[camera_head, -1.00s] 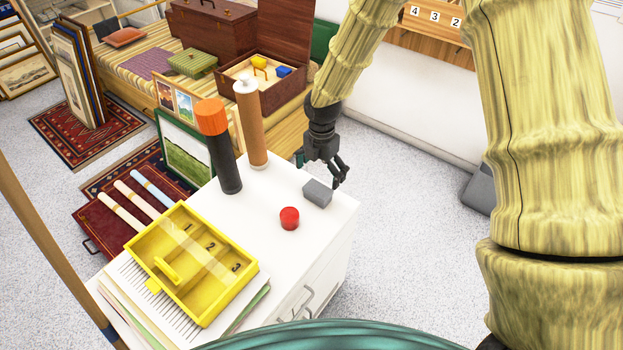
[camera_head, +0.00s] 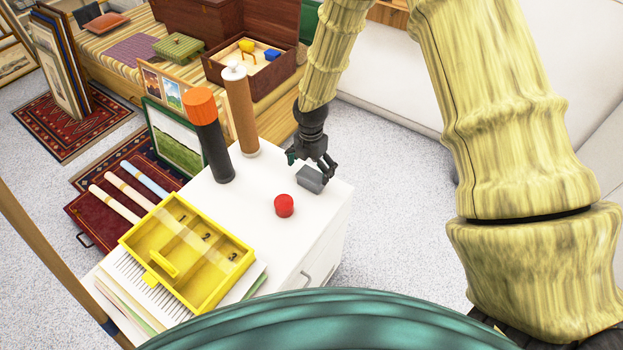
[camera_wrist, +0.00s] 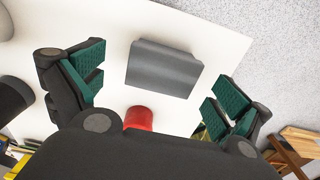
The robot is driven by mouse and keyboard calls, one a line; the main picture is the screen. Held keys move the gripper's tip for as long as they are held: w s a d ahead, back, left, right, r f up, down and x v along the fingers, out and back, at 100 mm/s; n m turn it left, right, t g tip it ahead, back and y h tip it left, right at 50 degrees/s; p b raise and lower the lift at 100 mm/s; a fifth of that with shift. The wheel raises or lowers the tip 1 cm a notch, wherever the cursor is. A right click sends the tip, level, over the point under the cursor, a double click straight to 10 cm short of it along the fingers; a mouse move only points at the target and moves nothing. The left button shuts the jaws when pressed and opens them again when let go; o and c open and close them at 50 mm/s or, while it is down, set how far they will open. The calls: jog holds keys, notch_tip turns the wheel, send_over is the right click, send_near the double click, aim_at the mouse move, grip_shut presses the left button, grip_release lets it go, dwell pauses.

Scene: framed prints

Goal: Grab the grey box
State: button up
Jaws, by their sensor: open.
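The grey box (camera_head: 309,181) lies on the white cabinet top (camera_head: 262,180), near its far right edge. My gripper (camera_head: 325,168) is just above and beside the box in the head view, with its fingers partly covering it. In the wrist view the grey box (camera_wrist: 163,68) lies ahead of the open gripper (camera_wrist: 157,88), between the lines of the two green-padded fingers. Bare white surface shows around the box there, and no finger visibly touches it.
A red cylinder (camera_head: 284,205) stands close to the box, and also shows in the wrist view (camera_wrist: 139,118). A black tube with an orange top (camera_head: 210,135) and a brown tube (camera_head: 240,112) stand to the left. A yellow divided tray (camera_head: 187,252) is at the front left.

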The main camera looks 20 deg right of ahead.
aim_at(311, 175)
jog(key=shift+s+f+p, duration=0.15)
jog(key=shift+f+p, duration=0.05)
jog(key=shift+f, duration=0.8)
jog(key=shift+s+f+p, duration=0.15)
jog(key=shift+f, duration=0.8)
jog(key=c, duration=1.1)
jog(key=shift+c, duration=0.2)
jog(key=shift+r, duration=0.15)
